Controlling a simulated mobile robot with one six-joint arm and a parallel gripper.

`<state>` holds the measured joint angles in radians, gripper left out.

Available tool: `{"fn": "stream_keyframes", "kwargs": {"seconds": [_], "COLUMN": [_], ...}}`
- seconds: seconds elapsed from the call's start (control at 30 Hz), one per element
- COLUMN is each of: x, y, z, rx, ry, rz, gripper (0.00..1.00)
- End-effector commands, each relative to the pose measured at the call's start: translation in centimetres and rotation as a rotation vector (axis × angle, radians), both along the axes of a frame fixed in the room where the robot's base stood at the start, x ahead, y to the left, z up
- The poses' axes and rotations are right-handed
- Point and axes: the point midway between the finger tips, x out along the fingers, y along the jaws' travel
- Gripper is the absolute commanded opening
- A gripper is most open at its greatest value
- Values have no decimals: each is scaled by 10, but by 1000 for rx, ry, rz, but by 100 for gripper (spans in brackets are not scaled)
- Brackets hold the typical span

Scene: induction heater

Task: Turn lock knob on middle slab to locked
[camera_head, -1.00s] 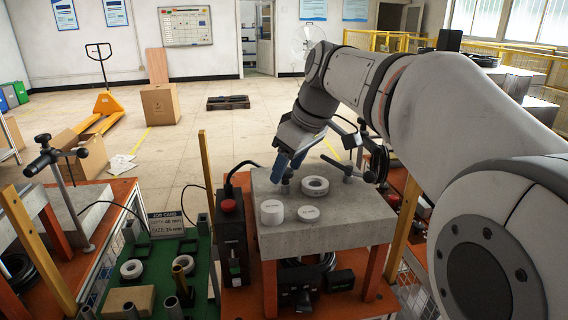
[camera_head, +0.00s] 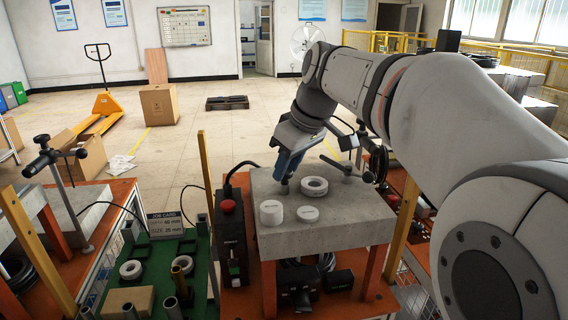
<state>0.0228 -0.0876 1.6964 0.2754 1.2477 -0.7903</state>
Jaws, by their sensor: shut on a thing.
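The middle slab (camera_head: 345,227) is a grey concrete block on an orange frame. My gripper (camera_head: 286,178) points down at its back left part, with blue fingers shut on a small upright piece, which I take to be the lock knob (camera_head: 285,188). The fingers hide most of the knob, so its locked or unlocked position cannot be read. A white ring (camera_head: 314,186) lies just right of the fingers. Two white round pieces, one on the left (camera_head: 271,212) and one on the right (camera_head: 308,214), stand nearer the front.
A dark clamp with a handle (camera_head: 350,171) stands at the slab's back right. A black control box with a red button (camera_head: 229,207) is on the left. A green board (camera_head: 148,262) holds rings, tubes and a job card (camera_head: 165,224). A yellow post (camera_head: 206,185) rises beside it.

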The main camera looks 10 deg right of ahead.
Motion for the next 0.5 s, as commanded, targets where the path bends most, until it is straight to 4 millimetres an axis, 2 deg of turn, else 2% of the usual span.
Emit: {"fn": "stream_keyframes", "kwargs": {"seconds": [0.5], "x": [-2], "y": [4], "z": [1], "rx": [-1], "ry": [-1], "rz": [-420], "gripper": [8]}}
